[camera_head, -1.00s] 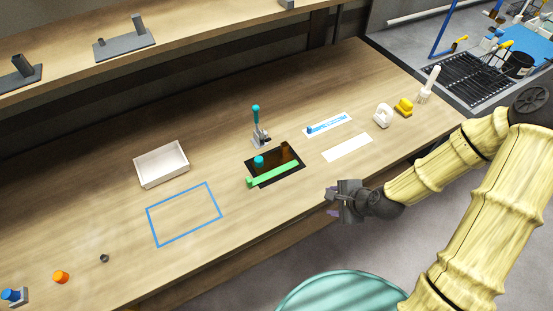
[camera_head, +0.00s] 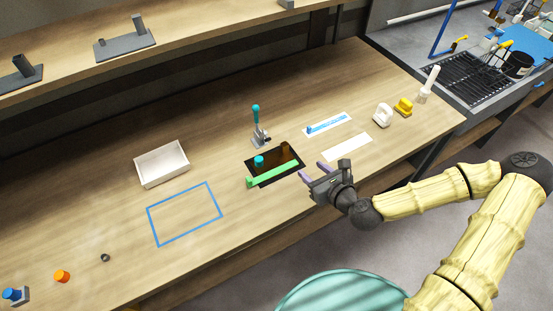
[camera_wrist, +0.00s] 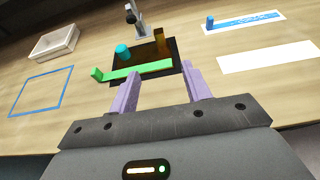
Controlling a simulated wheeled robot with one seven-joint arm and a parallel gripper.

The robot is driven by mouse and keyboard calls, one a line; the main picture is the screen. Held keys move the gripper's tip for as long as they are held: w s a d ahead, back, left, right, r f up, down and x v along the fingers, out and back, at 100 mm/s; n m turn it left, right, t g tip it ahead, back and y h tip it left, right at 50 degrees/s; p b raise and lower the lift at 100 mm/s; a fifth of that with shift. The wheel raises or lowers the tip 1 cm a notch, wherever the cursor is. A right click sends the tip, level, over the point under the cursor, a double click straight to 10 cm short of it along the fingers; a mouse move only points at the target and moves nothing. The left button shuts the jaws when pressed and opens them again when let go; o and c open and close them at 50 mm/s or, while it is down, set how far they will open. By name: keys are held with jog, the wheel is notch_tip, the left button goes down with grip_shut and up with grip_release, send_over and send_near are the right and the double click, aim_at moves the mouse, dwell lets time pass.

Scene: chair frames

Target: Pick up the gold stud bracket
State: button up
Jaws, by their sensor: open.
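The gold stud bracket (camera_head: 285,149) appears as a dark gold upright piece at the back right of a black mat (camera_head: 274,166) on the bench. It also shows in the wrist view (camera_wrist: 160,42), with its base hard to make out. A teal cylinder (camera_head: 259,161) and a long green bar (camera_head: 274,175) with a raised end share the mat. My gripper (camera_head: 313,172) is open and empty at the bench's front edge, in front of the mat. In the wrist view its two purple fingers (camera_wrist: 160,70) point toward the mat, with the green bar between them and the bracket.
A teal-handled clamp (camera_head: 258,128) stands behind the mat. A white tray (camera_head: 162,164) and a blue outlined rectangle (camera_head: 184,213) are to the left. A blue-marked strip (camera_head: 327,124) and a blank white strip (camera_head: 347,147) lie to the right. A teal seat (camera_head: 340,293) is below the bench.

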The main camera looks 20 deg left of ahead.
jog(key=p, duration=0.2)
send_near(287, 150)
jog(key=x, duration=0.5)
jog(key=shift+a+r, duration=0.1)
jog(key=shift+a, duration=0.2)
jog(key=shift+w+a, duration=0.1)
jog(key=shift+w, duration=0.15)
jog(key=shift+w+a+f+p, duration=0.35)
jog(key=shift+a+p, duration=0.1)
jog(key=shift+a, duration=0.05)
jog(key=shift+p+x, duration=0.55)
jog(key=shift+x, duration=1.4)
jog(key=shift+d+f, duration=0.1)
grip_shut()
